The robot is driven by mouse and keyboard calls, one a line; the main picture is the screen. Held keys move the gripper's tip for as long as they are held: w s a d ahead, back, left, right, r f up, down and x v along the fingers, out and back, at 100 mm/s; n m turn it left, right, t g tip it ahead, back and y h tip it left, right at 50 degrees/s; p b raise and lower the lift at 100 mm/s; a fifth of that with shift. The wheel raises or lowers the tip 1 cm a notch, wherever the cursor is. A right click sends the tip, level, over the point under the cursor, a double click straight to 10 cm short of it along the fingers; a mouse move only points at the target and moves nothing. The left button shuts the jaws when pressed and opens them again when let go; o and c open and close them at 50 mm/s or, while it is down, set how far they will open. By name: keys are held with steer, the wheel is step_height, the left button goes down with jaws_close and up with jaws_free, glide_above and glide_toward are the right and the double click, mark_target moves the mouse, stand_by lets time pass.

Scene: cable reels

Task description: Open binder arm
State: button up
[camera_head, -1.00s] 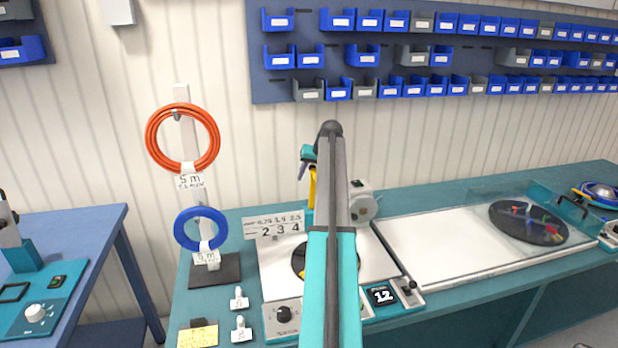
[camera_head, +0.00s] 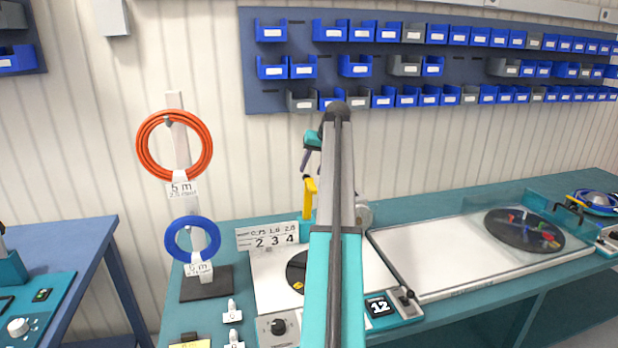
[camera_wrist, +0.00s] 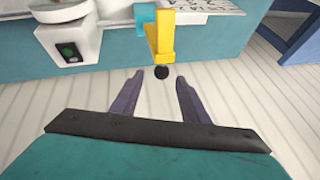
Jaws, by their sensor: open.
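The binder arm (camera_head: 310,194) is a yellow upright lever on a teal mount, standing at the back of the white machine plate in the head view. In the wrist view the yellow binder arm (camera_wrist: 163,38) lies ahead of my gripper, with a dark round knob (camera_wrist: 160,72) at its near end. My gripper (camera_wrist: 158,85) is open and empty. Its two fingers point toward the binder arm, with the knob between and just beyond the tips. In the head view my gripper (camera_head: 305,160) is partly hidden behind my own arm, above the yellow lever.
A white plate (camera_head: 265,285) with a black disc lies below, partly hidden by my arm. Orange (camera_head: 147,150) and blue (camera_head: 171,238) cable rings hang on a stand at the left. A clear-covered turntable (camera_head: 524,232) stands at the right. Blue bins (camera_head: 354,66) line the wall.

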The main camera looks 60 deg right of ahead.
steer(key=v, duration=0.2)
steer(key=shift+s+r, duration=0.2)
steer(key=shift+r, duration=0.15)
